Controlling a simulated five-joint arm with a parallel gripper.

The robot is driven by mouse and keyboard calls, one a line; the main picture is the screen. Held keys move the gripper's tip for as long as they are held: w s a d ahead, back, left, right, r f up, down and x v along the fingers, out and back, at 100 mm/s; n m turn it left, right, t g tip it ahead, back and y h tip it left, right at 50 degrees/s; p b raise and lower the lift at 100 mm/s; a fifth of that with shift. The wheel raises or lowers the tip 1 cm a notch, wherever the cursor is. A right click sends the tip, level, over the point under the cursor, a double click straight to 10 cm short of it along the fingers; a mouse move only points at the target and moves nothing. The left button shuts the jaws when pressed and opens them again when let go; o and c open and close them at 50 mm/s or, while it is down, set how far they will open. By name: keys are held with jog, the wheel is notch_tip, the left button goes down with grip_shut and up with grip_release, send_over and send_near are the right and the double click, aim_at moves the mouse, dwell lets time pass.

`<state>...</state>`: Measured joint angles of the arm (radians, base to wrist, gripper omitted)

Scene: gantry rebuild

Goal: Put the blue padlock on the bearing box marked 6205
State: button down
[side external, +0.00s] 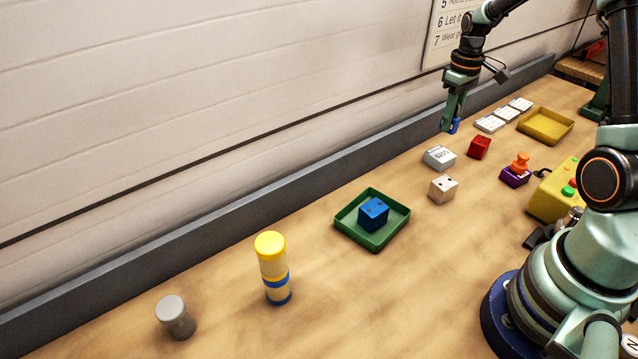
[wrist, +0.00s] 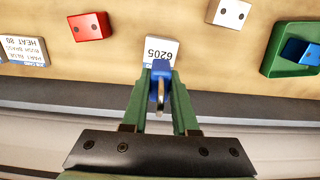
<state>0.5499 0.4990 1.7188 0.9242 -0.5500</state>
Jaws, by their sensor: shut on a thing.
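The blue padlock (wrist: 161,72) is held between the fingertips of my gripper (wrist: 160,85), with its metal shackle toward the wrist camera. In the side external view my gripper (side external: 449,121) points down with the blue padlock (side external: 454,126) at its tips, raised above the table. The white bearing box marked 6205 (wrist: 160,48) lies just beyond the padlock in the wrist view, partly hidden by it. In the side external view the bearing box (side external: 440,158) sits on the table, lower in the picture than the padlock. Its top is bare, and the padlock is apart from it.
A red block (side external: 479,147) and a pale wooden block (side external: 443,188) stand near the box. A green tray (side external: 345,222) holds a blue block (side external: 373,213). White labelled boxes (side external: 490,123) and a yellow tray (side external: 566,132) lie farther back. A grey ledge (side external: 230,209) runs along the wall.

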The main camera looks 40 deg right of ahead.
aim_at(441, 153)
jog(key=shift+f, duration=3.25)
jog(key=c, duration=0.7)
grip_release()
jog(key=shift+f, duration=0.15)
notch_tip(441, 153, up, 12)
jog(key=shift+a+r, duration=0.1)
jog(key=shift+r, duration=0.1)
jog(key=shift+s+a+r+t, duration=0.95)
jog(key=shift+s+a+r, duration=0.55)
jog(key=shift+a, duration=2.3)
jog(key=shift+s+a+r+t, duration=0.9)
jog(key=shift+s+a+r, duration=0.65)
jog(key=shift+a, duration=2.25)
jog(key=shift+s+a+r+t, duration=0.95)
jog(key=shift+s+a+r, duration=0.55)
jog(key=shift+a, duration=2.3)
